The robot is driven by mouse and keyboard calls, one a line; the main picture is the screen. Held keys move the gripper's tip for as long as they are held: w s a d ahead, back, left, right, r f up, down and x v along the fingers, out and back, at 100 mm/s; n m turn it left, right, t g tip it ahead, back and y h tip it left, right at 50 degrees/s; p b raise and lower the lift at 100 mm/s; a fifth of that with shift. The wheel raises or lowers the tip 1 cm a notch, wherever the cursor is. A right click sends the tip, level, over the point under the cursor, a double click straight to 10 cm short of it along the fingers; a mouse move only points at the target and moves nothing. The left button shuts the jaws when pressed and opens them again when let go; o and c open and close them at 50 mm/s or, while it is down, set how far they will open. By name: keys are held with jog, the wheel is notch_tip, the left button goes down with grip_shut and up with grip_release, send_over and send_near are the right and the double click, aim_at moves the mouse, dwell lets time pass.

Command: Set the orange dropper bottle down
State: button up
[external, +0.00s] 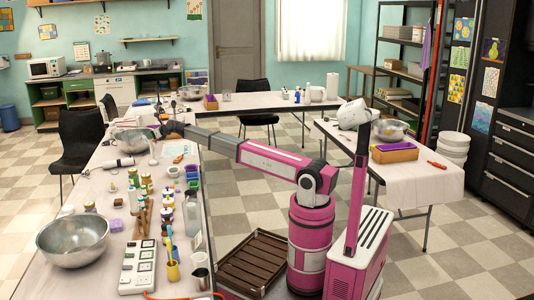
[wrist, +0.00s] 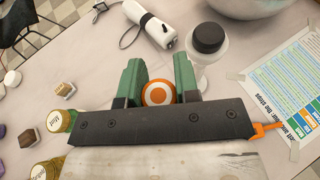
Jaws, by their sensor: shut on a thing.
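The orange dropper bottle (wrist: 158,93) shows in the wrist view from above as a round orange top with a white ring. It sits between the two green fingers of my gripper (wrist: 160,77), which is shut on it. Its lower part is hidden by the gripper, so I cannot tell whether it touches the table. In the external view my gripper (external: 163,131) is over the far part of the long left table (external: 112,183); the bottle is too small to make out there.
A clear vessel with a black cap (wrist: 207,42) stands just right of the fingers. A white handheld device (wrist: 150,25) lies beyond them. A printed chart (wrist: 285,85) lies to the right. Jars (wrist: 60,120) stand at left. A metal bowl (external: 73,240) is on the near table.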

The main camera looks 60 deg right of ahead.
jog(key=s+a+n+g+y, duration=0.1)
jog(key=s+a, duration=0.3)
jog(key=a, duration=0.8)
jog(key=s+a+n+y, duration=0.1)
jog(key=s+a, duration=0.3)
jog(key=a, duration=0.8)
jog(key=s+a+n+g+y, duration=0.1)
jog(key=s+a+y, duration=0.15)
jog(key=a, duration=0.95)
jog(key=shift+h, duration=0.45)
jog(key=shift+s+a+f, duration=0.1)
jog(key=shift+s+f, duration=0.1)
jog(key=shift+f, duration=3.35)
jog(key=shift+s+f, duration=0.15)
jog(key=shift+f, duration=3.4)
jog(key=shift+f, duration=0.15)
jog(key=o, duration=1)
